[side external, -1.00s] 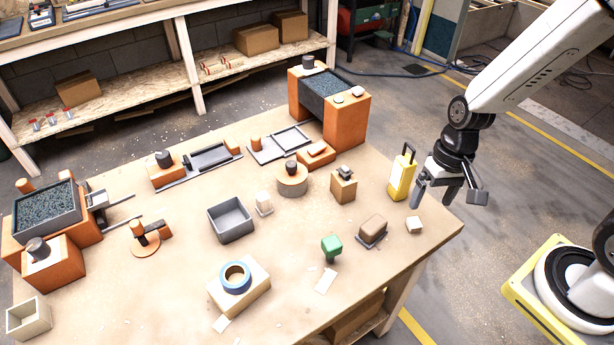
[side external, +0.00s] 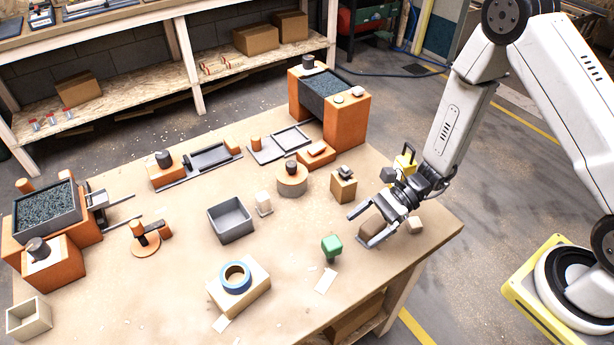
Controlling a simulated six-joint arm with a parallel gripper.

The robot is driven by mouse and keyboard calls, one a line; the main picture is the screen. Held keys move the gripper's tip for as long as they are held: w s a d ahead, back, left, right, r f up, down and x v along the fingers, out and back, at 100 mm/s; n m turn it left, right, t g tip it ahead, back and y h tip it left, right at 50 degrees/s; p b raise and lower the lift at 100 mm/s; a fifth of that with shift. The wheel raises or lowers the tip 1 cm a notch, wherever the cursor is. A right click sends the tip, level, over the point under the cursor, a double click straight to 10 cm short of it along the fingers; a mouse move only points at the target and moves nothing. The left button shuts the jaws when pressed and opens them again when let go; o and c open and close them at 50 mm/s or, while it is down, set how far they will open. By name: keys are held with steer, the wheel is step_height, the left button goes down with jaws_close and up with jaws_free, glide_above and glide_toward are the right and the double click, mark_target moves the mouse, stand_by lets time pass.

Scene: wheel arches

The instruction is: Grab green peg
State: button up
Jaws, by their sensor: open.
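The green peg (side external: 331,246) stands upright near the front right of the table. It has a blocky green head on a narrower dark lower part. My gripper (side external: 358,229) is open and empty, up and to the right of the peg in the picture. Its two fingers point left and down, apart from the peg. The gripper partly covers a brown block (side external: 371,230) behind and below it.
A small white cube (side external: 414,225) and a yellow case (side external: 405,160), partly hidden by my arm, are at the right. A tan block (side external: 343,187) stands behind the gripper. A blue ring (side external: 235,277) on a block is left of the peg.

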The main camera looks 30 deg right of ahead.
mark_target(332, 242)
steer(key=shift+w+f+m+t, duration=0.4)
steer(key=shift+w+m+t, duration=0.1)
steer(key=shift+m, duration=0.1)
steer(key=shift+a, duration=0.1)
steer(key=shift+x, duration=1.2)
steer(key=shift+x, duration=2.6)
steer(key=shift+r, duration=0.1)
jaws_close()
